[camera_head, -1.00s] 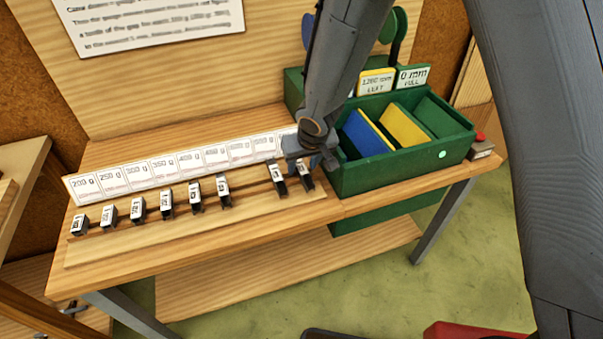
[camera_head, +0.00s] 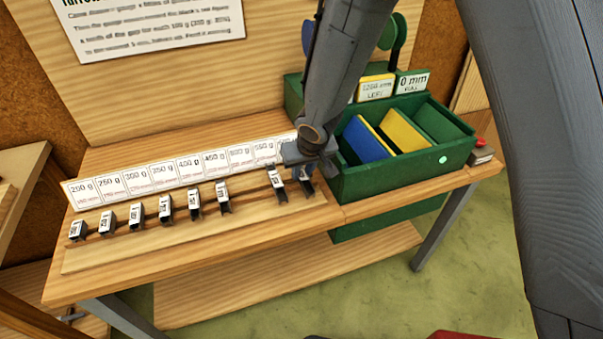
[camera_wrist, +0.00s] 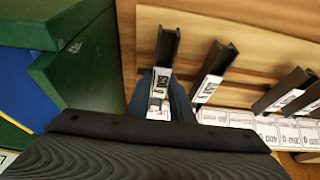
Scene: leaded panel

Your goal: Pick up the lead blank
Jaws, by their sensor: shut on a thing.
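My gripper (camera_wrist: 163,92) is shut on a dark lead blank (camera_wrist: 167,45) with a white label, at the right end of the row. In the wrist view, the two bluish fingers are on either side of it. In the head view, my gripper (camera_head: 306,168) comes down from above and hides most of the held blank (camera_head: 308,187); only its dark lower end shows. The blank appears to be still at its place on the wooden rack (camera_head: 180,240); I cannot tell whether it is lifted.
Several other labelled blanks (camera_head: 194,205) stand along the rack, the nearest (camera_head: 275,181) just to the left. A strip of weight cards (camera_head: 150,176) is behind them. A green box (camera_head: 400,175) with blue and yellow dividers stands close on the right.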

